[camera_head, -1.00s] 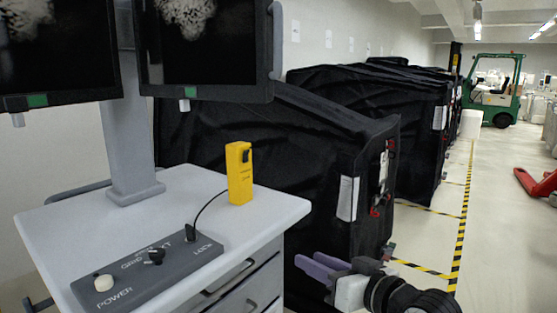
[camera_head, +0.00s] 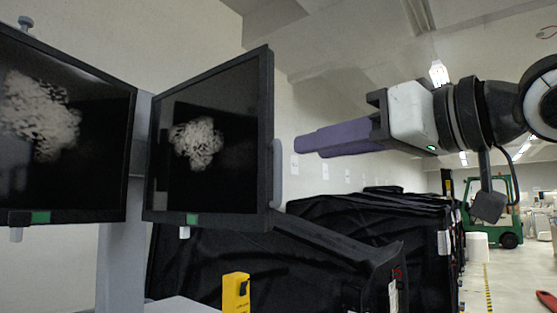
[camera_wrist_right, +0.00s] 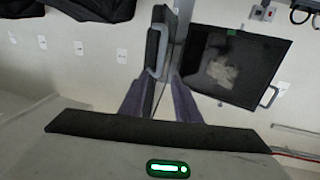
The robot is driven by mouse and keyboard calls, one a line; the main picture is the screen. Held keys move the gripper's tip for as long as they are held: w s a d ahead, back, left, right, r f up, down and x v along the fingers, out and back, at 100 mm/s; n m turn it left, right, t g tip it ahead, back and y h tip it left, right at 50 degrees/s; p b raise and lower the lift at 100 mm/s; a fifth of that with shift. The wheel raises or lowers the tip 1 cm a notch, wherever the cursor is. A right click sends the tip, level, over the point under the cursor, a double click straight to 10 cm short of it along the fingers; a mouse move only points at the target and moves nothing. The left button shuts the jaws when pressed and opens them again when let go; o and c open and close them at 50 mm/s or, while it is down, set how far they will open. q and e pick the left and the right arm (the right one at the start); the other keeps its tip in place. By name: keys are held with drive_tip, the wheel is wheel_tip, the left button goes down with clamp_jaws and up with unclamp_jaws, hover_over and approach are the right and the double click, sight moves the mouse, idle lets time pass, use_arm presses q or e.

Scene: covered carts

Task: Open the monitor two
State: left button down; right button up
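Two black monitors stand side by side on a grey post: the left monitor (camera_head: 65,130) and the right monitor (camera_head: 210,140). Both show a pale grainy shape. A grey handle (camera_head: 277,172) runs along the right monitor's right edge. My right gripper (camera_head: 309,147), with purple fingers, points left, just right of that edge and apart from it. In the right wrist view my right gripper (camera_wrist_right: 158,98) is open, with a gap between its fingers. There the right monitor appears almost edge-on ahead, its grey handle (camera_wrist_right: 159,50) in line with the gap. My left gripper is out of view.
A yellow device (camera_head: 236,292) stands on the white cart top (camera_head: 180,305) below. Black covered carts (camera_head: 345,225) line the wall at right. A green forklift (camera_head: 492,205) is far back. Open air surrounds my right arm.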

sight(281, 155)
drive_tip(key=p+x, duration=0.1)
drive_tip(key=x, duration=0.8)
drive_tip(key=shift+w+a, duration=0.25)
drive_tip(key=shift+w, duration=0.05)
clamp_jaws()
